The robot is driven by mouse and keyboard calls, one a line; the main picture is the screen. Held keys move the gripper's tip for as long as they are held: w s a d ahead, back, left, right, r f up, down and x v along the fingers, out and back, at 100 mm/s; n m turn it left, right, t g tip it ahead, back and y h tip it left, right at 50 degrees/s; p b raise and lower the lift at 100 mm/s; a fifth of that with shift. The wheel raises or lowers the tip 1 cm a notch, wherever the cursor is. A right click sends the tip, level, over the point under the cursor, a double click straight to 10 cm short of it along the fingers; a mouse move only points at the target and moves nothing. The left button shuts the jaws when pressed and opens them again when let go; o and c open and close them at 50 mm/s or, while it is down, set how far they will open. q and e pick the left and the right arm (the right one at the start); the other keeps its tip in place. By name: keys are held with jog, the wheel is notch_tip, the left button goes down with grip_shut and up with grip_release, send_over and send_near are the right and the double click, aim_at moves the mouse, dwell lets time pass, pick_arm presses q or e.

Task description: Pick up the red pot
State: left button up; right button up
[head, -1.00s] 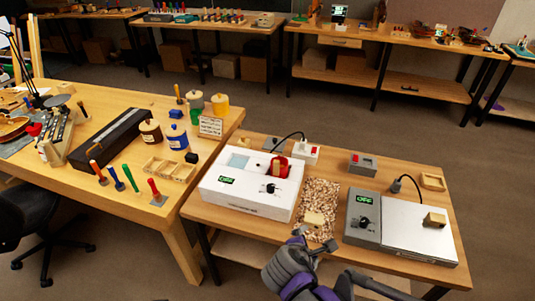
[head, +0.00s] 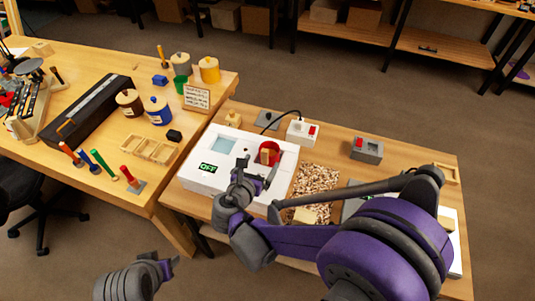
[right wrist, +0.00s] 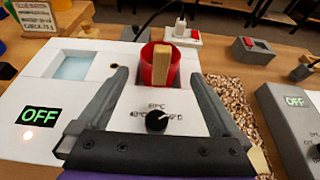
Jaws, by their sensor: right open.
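The red pot (head: 274,151) sits in the right part of the white heater box (head: 203,179), with a tan wooden piece standing in it. In the right wrist view the red pot (right wrist: 148,68) is upright, straight ahead between the fingers and beyond their tips. My right gripper (head: 257,172) is open and empty over the white box, just in front of the pot and apart from it. Its two fingers also show in the right wrist view (right wrist: 160,78). My left gripper (head: 168,266) is low at the bottom left, off the bench; its jaws are not clear.
The box has a knob (right wrist: 157,121) and an OFF display (right wrist: 40,116) in front of the pot. A white socket block (head: 302,131) with a cord stands behind. A tray of wood chips (head: 316,180) lies to the right. A grey switch box (head: 367,150) stands farther right.

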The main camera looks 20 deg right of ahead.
aim_at(272, 145)
jog(key=x, duration=0.5)
jog(key=p+x, duration=0.1)
jog(key=x, duration=0.1)
jog(key=shift+w+d+r, duration=0.15)
jog(key=shift+w+r, duration=0.05)
jog(key=shift+w+d+f, duration=0.2)
jog(key=shift+w+f, duration=0.05)
jog(key=shift+w, duration=0.1)
pick_arm(q)
jog(key=shift+w+r, duration=0.35)
jog(key=shift+r, duration=0.35)
pick_arm(e)
jog(key=shift+s, duration=0.1)
pick_arm(q)
jog(key=shift+s, duration=0.1)
pick_arm(e)
jog(key=c, duration=1.3)
jog(key=shift+o, duration=0.2)
jog(key=shift+r, duration=0.15)
